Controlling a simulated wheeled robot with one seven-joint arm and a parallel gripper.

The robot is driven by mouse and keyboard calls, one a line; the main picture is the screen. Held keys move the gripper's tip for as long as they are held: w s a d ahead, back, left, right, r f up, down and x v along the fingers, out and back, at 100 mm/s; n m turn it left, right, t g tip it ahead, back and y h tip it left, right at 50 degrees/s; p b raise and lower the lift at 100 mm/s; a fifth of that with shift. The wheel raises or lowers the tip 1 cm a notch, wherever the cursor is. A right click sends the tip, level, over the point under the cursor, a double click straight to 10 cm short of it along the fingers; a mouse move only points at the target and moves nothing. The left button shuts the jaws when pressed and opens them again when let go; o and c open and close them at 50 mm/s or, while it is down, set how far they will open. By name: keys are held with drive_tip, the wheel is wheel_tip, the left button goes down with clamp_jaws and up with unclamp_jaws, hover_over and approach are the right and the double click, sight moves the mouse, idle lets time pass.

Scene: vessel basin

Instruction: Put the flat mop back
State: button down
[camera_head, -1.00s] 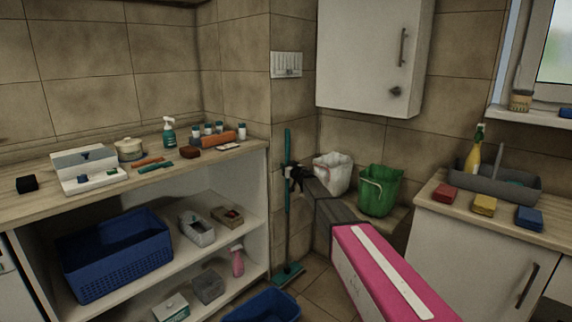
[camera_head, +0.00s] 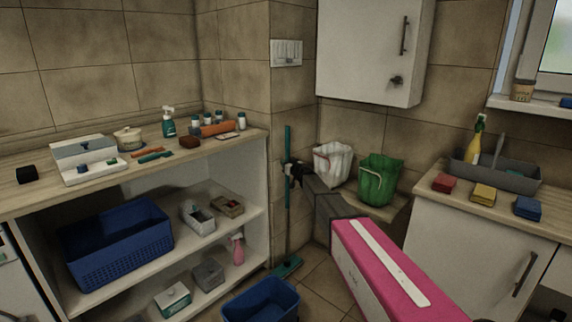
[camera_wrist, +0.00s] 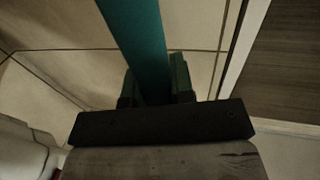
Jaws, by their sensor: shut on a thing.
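The flat mop (camera_head: 287,215) has a teal handle and a flat teal head. In the head view it stands upright at the end of the shelf unit, against the corner wall, with its head (camera_head: 286,267) low at the floor. My gripper (camera_head: 293,172) is at the handle about two thirds of the way up. In the wrist view the teal handle (camera_wrist: 136,40) runs between the two fingers of my gripper (camera_wrist: 156,88), which is shut on it. A white wall holder (camera_head: 287,53) is on the tiles above the handle's top, apart from it.
A white bucket (camera_head: 333,163) and a green bucket (camera_head: 379,181) stand close to my arm on the right. A blue tub (camera_head: 262,303) is on the floor in front of the mop head. The shelf unit (camera_head: 259,190) borders the mop on the left. A wall cabinet (camera_head: 368,50) hangs at upper right.

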drive_tip(key=shift+f, duration=0.5)
drive_tip(key=c, duration=0.9)
unclamp_jaws()
drive_tip(key=shift+f, duration=0.1)
drive_tip(key=shift+s, duration=0.1)
drive_tip(key=v, duration=1)
drive_tip(key=shift+s+d, duration=0.25)
